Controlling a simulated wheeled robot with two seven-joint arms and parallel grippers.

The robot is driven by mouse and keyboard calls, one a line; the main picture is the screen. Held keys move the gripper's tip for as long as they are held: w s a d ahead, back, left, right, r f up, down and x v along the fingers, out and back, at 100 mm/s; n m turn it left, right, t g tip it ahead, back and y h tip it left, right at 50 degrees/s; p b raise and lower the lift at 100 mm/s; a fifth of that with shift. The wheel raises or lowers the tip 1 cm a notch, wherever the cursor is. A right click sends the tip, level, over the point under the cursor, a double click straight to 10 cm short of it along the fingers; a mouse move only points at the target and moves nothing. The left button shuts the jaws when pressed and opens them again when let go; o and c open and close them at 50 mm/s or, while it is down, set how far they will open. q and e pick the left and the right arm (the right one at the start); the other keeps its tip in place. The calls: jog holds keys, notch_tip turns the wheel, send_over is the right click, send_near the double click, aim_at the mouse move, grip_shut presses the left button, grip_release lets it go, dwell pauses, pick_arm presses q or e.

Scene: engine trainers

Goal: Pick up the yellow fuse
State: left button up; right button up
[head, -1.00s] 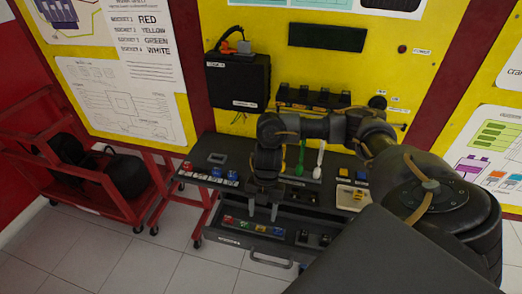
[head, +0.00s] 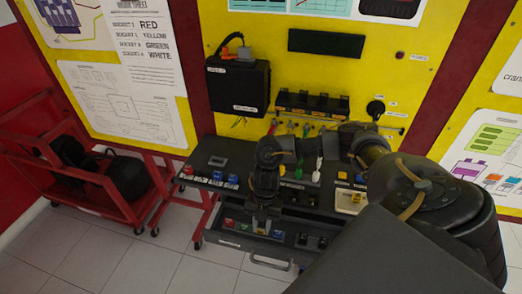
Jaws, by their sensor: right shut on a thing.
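My right gripper (head: 262,229) points down into the open drawer (head: 262,244) under the workbench. Its fingers are close together at the spot in the row of coloured fuses where the yellow fuse showed, and they are shut on it. The yellow fuse is almost wholly hidden by the fingers. A green fuse (head: 229,222) and a red one sit to the left of the gripper, and a blue-and-white one (head: 278,234) sits to its right. My left gripper is not in view.
On the workbench above are blue and red blocks (head: 215,177) at left and a pale tray (head: 349,203) at right. A black box (head: 238,87) hangs on the yellow panel behind. A red cart (head: 50,185) stands at left.

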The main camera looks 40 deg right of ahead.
aim_at(260, 229)
jog(key=shift+r, duration=0.15)
jog(key=shift+c, duration=0.3)
jog(key=shift+r+b, duration=0.25)
jog(key=shift+b, duration=0.05)
notch_tip(260, 229, up, 2)
jog(key=shift+w+r+b, duration=0.1)
jog(key=shift+b, duration=0.5)
jog(key=s+a+r+p, duration=0.3)
jog(key=s+r+p, duration=0.1)
jog(key=s+r, duration=0.6)
jog(key=s, duration=0.3)
jog(key=shift+s+a, duration=0.2)
jog(key=shift+s, duration=0.2)
